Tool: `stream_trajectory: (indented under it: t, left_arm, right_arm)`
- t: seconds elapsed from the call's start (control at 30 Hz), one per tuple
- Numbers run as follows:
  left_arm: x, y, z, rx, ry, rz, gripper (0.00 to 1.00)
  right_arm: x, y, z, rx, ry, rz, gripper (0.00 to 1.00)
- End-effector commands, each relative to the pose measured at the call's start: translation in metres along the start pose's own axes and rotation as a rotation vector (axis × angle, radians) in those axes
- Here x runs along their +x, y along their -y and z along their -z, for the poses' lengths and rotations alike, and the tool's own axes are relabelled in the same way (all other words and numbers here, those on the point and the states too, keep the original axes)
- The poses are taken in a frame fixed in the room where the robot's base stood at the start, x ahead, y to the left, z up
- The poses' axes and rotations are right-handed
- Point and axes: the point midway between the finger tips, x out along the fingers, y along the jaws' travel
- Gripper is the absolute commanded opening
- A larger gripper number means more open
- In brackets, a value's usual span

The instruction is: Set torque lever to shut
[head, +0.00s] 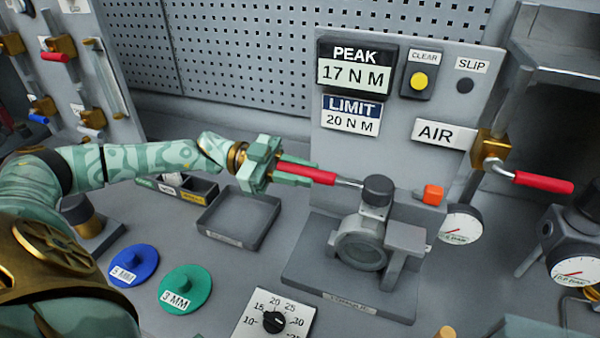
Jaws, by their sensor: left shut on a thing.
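The torque lever (305,173) has a red grip and a thin metal rod that runs right to the black cap of the valve actuator (360,243). The lever points left from the cap. My left gripper (285,171) is shut around the red grip. Its fingers hide part of the grip. The panel behind reads PEAK 17 N M on its display (354,72) and LIMIT 20 N M on the label (351,115). My right gripper is not in view.
A red-handled air valve (543,182) and a gauge (461,224) are right of the actuator. An empty grey tray (238,222) lies below my left gripper. Blue (134,265) and green (186,289) discs and a dial (274,321) sit in front.

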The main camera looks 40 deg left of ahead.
Motion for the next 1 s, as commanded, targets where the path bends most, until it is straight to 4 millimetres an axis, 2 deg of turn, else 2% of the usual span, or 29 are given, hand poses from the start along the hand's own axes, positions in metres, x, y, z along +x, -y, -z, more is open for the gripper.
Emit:
stream_trajectory:
  t: [0.03, 0.07, 0.13, 0.43, 0.57, 0.67, 1.0]
  left_arm:
    - [0.000, 0.000, -0.001, 0.000, 0.003, 0.000, 0.00]
    - [0.000, 0.000, -0.001, 0.000, 0.003, 0.001, 0.25]
    - [0.000, 0.000, -0.001, 0.000, 0.002, 0.001, 0.44]
    - [-0.001, 0.000, -0.001, 0.000, 0.001, 0.001, 0.44]
    - [-0.013, 0.000, -0.002, -0.001, 0.005, 0.002, 0.44]
    - [-0.034, 0.000, -0.002, -0.003, 0.007, 0.004, 0.44]
    - [-0.124, 0.001, -0.003, -0.002, 0.005, 0.004, 0.44]
  right_arm:
    - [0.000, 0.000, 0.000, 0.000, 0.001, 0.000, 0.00]
    - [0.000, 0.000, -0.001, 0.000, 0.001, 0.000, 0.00]
    - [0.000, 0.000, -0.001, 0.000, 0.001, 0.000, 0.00]
    - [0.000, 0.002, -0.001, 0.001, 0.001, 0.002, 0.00]
    - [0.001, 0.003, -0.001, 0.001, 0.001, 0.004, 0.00]
    - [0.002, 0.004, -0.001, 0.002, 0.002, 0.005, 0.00]
    - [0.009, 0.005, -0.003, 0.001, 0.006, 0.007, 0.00]
